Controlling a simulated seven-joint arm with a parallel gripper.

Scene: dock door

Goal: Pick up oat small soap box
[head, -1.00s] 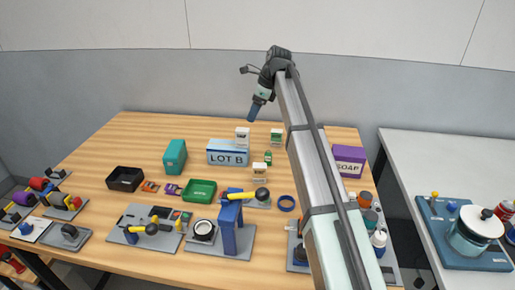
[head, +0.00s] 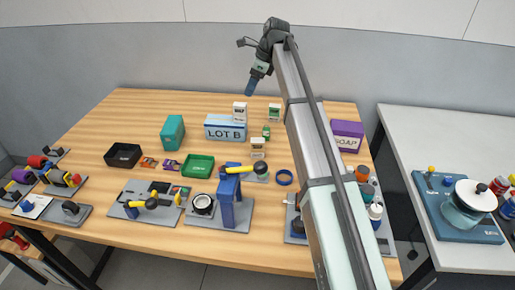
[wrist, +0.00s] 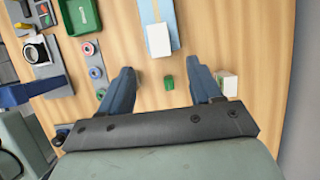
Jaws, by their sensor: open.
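My gripper (head: 249,88) is raised above the far part of the table, fingers pointing down. In the wrist view my gripper (wrist: 160,76) is open with nothing held. A small white box (wrist: 228,83) shows beside the right finger, partly hidden by it. A small green item (wrist: 167,82) shows between the fingers.
The large LOT B box (head: 225,132) stands mid-table. A purple SOAP box (head: 347,137) stands at the right. A teal box (head: 172,132), black tray (head: 123,155) and green tray (head: 198,166) are left. Fixtures crowd the front. The far left table is clear.

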